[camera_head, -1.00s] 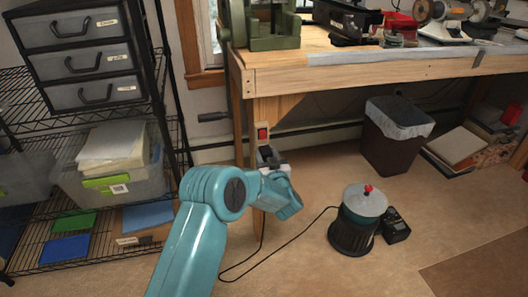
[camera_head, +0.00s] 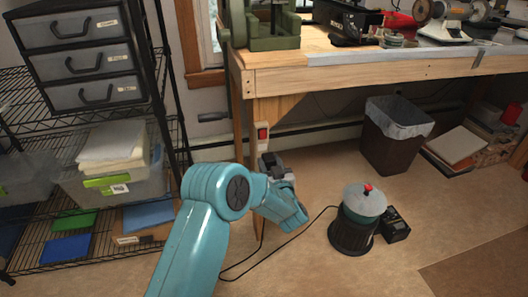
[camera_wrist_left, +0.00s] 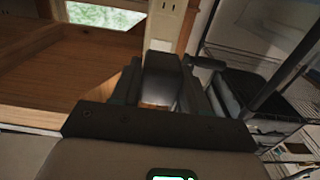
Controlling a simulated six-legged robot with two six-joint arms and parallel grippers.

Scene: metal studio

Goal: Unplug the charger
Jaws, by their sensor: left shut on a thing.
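The charger, a dark block, shows in the left wrist view (camera_wrist_left: 161,76) between my left gripper's fingers. My left gripper (camera_head: 270,164) is shut on it, in front of the wooden bench leg. A white power strip with a red switch (camera_head: 263,133) is on that leg, just above the gripper; its sockets (camera_wrist_left: 168,14) show past the charger in the left wrist view. I cannot tell whether the plug's prongs are still in a socket. A black cord (camera_head: 285,246) runs along the floor from below the gripper to a green-and-black canister (camera_head: 358,218). My right gripper is not in view.
The wooden workbench (camera_head: 370,72) spans the back, with tools on top. A wire shelf (camera_head: 115,250) with bins stands at the left. A lined waste bin (camera_head: 392,148) and a small black box (camera_head: 396,228) are at the right. The carpet in front is mostly free.

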